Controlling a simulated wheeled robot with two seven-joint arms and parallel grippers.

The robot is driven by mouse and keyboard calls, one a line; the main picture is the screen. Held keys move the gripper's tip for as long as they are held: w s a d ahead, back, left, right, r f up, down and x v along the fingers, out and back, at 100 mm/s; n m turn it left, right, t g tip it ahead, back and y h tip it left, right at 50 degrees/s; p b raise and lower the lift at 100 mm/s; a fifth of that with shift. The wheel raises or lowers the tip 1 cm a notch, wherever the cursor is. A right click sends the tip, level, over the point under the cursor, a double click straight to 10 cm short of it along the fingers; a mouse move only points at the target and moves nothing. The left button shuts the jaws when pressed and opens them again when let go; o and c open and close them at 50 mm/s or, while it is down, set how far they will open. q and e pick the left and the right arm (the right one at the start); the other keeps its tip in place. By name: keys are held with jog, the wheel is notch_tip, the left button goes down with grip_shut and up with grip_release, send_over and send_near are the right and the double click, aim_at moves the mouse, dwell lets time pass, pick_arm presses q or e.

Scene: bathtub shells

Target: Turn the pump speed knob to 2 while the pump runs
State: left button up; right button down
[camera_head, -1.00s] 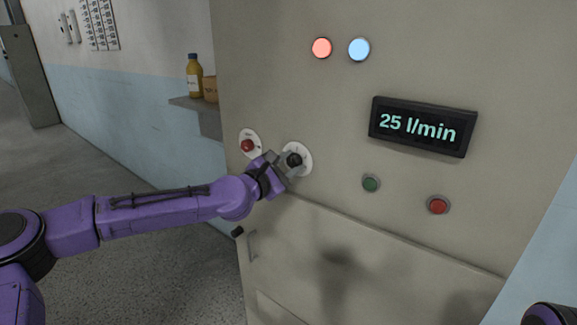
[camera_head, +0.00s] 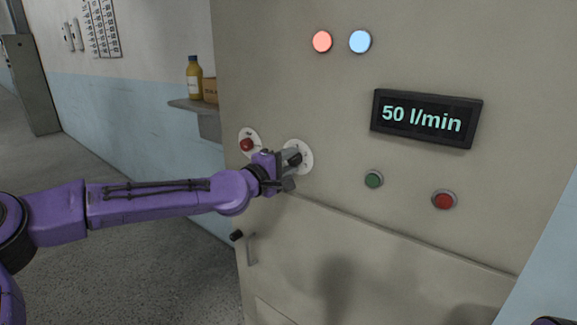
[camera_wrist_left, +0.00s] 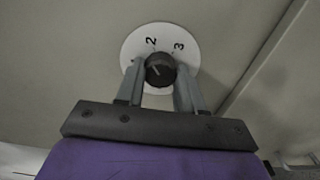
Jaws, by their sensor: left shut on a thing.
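The black pump speed knob (camera_head: 293,156) sits on a round white dial (camera_head: 305,160) on the front of the beige cabinet. My left gripper (camera_head: 290,165) is shut on the knob. In the left wrist view the knob (camera_wrist_left: 160,70) is between the two fingers of my left gripper (camera_wrist_left: 160,84), and the dial (camera_wrist_left: 131,52) shows the numbers 2 and 3. The knob's pale pointer line lies towards the 2 side; its exact setting is hard to tell. The display (camera_head: 424,119) reads 50 l/min. My right gripper is not in view.
A red knob or button (camera_head: 246,145) on a white plate is just left of the dial. A green button (camera_head: 373,179) and a red button (camera_head: 443,200) are to the right. Red (camera_head: 322,42) and blue (camera_head: 360,41) lamps are lit above. A shelf (camera_head: 190,105) holds a yellow bottle.

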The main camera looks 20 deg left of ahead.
pick_arm(q)
jog(key=shift+m, duration=0.8)
jog(key=o, duration=1)
jog(key=shift+o, duration=0.2)
jog(key=b+v, duration=0.2)
jog(key=v, duration=0.8)
jog(key=shift+s, duration=0.25)
jog(key=shift+a, duration=0.15)
